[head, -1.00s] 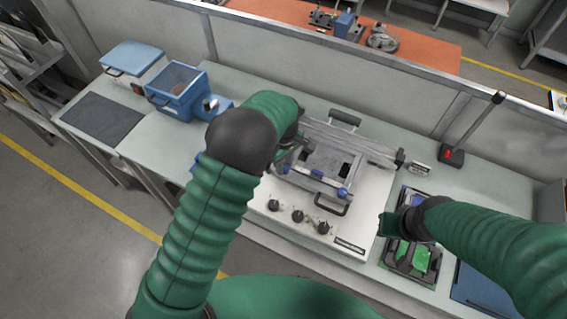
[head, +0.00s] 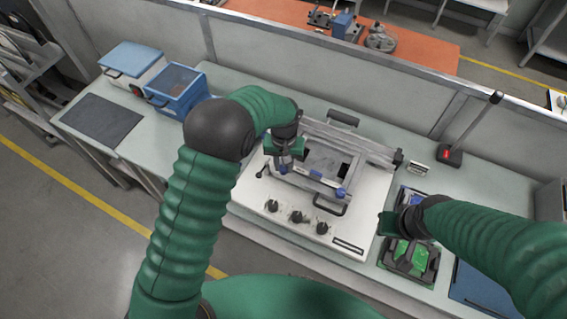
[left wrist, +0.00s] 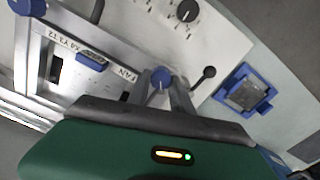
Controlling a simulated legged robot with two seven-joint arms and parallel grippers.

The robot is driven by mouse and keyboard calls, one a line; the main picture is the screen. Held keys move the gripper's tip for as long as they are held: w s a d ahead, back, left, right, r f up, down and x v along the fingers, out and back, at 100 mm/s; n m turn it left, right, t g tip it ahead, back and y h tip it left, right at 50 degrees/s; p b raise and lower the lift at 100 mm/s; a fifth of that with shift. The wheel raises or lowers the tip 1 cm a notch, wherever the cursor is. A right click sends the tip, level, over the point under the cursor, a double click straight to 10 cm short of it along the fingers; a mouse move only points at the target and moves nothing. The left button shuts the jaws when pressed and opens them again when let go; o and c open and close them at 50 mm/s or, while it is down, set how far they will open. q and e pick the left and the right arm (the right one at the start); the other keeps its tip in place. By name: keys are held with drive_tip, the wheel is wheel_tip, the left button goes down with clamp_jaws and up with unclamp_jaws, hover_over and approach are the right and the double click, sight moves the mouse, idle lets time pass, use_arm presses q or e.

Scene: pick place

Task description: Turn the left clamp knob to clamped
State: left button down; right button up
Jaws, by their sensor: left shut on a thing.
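My left gripper (head: 284,166) points down at the front left corner of the silver clamp frame (head: 318,185) on the white machine. In the left wrist view, its dark fingers are shut around the blue left clamp knob (left wrist: 161,76). The knob's top shows between the fingers; its lower part is hidden. The right clamp knob (head: 341,192), also blue, sits at the frame's front right corner and is free. My right gripper (head: 392,224) hovers at the machine's right side, by a tray; its fingers are too unclear to judge.
The tray with green parts (head: 410,254) lies to the right. A blue bin (head: 177,92) stands at the left. A black lever (head: 472,130) rises at the back right.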

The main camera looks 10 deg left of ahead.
sight(284, 167)
use_arm(q)
drive_tip(key=m, duration=0.6)
drive_tip(key=shift+s+d+f, duration=0.1)
drive_tip(key=shift+s+f, duration=0.1)
drive_tip(key=shift+s, duration=0.1)
drive_tip(key=shift+m, duration=0.4)
drive_tip(key=c, duration=1.6)
unclamp_jaws()
drive_tip(key=o, duration=0.5)
drive_tip(key=shift+r, duration=0.15)
drive_tip(key=shift+c, duration=0.2)
drive_tip(key=shift+w+r, duration=0.1)
drive_tip(key=shift+r, duration=0.1)
wheel_tip(284, 167, up, 16)
drive_tip(key=b, duration=0.1)
drive_tip(key=shift+r, duration=0.2)
